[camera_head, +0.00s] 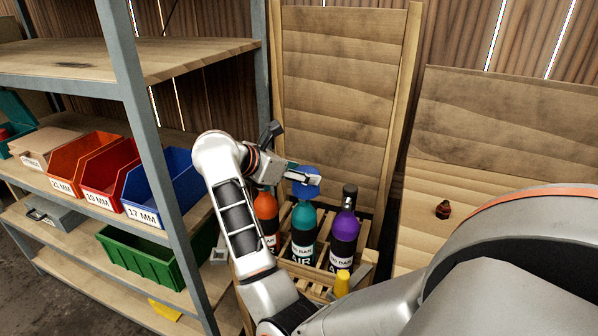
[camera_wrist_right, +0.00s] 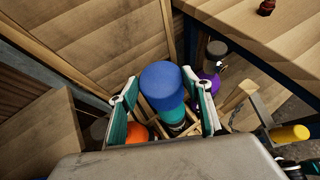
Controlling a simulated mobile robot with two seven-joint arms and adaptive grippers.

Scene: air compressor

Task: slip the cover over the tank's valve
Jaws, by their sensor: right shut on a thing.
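A blue round cover (camera_head: 306,188) is held above the teal tank (camera_head: 303,222). In the right wrist view the blue cover (camera_wrist_right: 165,88) lies between the two fingers, with the teal tank (camera_wrist_right: 174,116) directly below it in the picture. My right gripper (camera_head: 304,177) is shut on the cover. The teal tank stands upright in a wooden crate. Its valve is hidden behind or under the cover, and I cannot tell whether they touch. My left gripper is in neither view.
An orange tank (camera_head: 267,212) and a purple tank (camera_head: 344,228) with a bare dark valve flank the teal one. A yellow object (camera_head: 342,283) is at the crate's front. Shelves with a blue bin (camera_head: 160,190) stand left; a wooden panel (camera_head: 345,80) rises behind.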

